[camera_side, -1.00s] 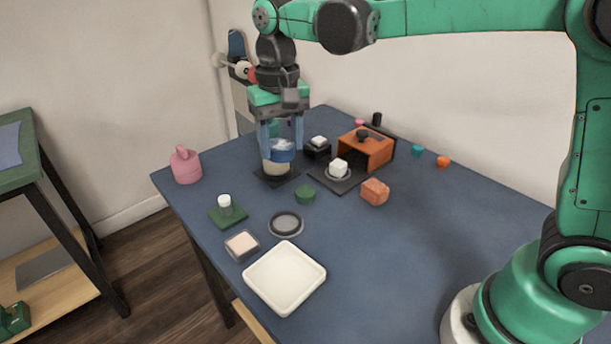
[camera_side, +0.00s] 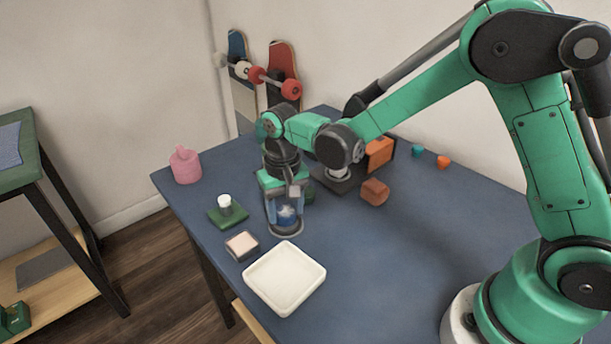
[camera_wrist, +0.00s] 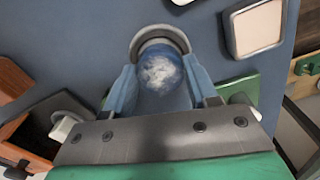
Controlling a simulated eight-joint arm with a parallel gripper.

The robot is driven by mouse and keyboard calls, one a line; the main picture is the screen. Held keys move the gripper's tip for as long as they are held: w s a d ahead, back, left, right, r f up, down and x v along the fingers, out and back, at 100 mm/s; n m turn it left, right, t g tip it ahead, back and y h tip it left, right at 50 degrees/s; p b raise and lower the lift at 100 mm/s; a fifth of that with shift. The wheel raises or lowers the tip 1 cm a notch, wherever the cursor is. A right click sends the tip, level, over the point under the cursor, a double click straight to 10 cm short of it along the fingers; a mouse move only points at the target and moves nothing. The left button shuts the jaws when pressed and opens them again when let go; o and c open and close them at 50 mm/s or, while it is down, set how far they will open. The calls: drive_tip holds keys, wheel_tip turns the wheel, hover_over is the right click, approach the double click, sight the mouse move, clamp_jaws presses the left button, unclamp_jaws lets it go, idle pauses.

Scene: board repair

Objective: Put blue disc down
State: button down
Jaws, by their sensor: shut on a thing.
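My gripper (camera_side: 286,222) is shut on the blue disc (camera_side: 287,215), which has a whitish, cloudy top. In the side view the fingers reach down over the round grey dish on the table. In the wrist view the disc (camera_wrist: 160,72) sits between the two blue fingers, and the grey dish's rim (camera_wrist: 160,33) curves around its far side. The disc appears at or just above the dish; I cannot tell whether it touches the bottom. The near part of the dish is hidden by the gripper.
A white tray (camera_side: 284,301) and a small box with a pale top (camera_side: 242,245) lie close by. A green block with a white-capped piece (camera_side: 227,214) stands left. A pink container (camera_side: 185,166), an orange-brown block (camera_side: 375,192) and an orange box (camera_side: 380,152) stand farther off.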

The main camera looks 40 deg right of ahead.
drive_tip(key=shift+f, duration=0.1)
drive_tip(key=shift+f, duration=0.4)
drive_tip(key=shift+f, duration=0.1)
drive_tip(key=shift+c, duration=1.3)
unclamp_jaws()
